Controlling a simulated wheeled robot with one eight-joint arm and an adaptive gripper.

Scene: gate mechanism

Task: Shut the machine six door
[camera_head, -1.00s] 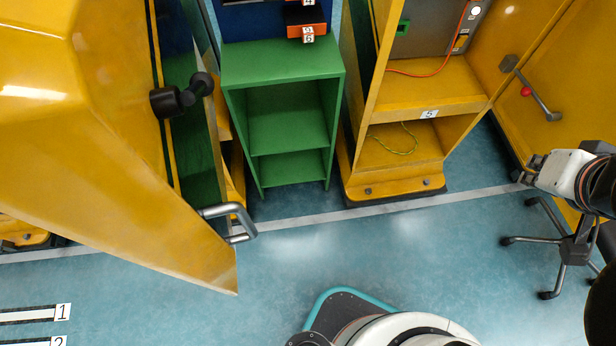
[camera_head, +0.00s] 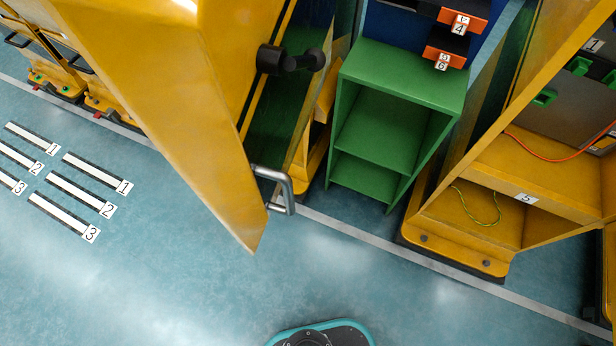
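A large yellow door (camera_head: 190,110) stands swung open in the left half of the view, jutting out toward me over the blue floor. A silver bar handle (camera_head: 286,190) sits near its lower free edge. A black knob-like fitting (camera_head: 290,60) shows above the handle. The yellow machine (camera_head: 313,158) behind the door is mostly hidden by it. No number shows on this door or machine, so I cannot tell from the picture that it is machine six. My gripper is out of view.
A green shelf (camera_head: 403,75) stands right of the open door, with orange bins (camera_head: 445,57) above it. Farther right is an open yellow machine marked 5 (camera_head: 455,235). White floor strips (camera_head: 75,195) numbered 1 to 3 lie at left. The front floor is clear.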

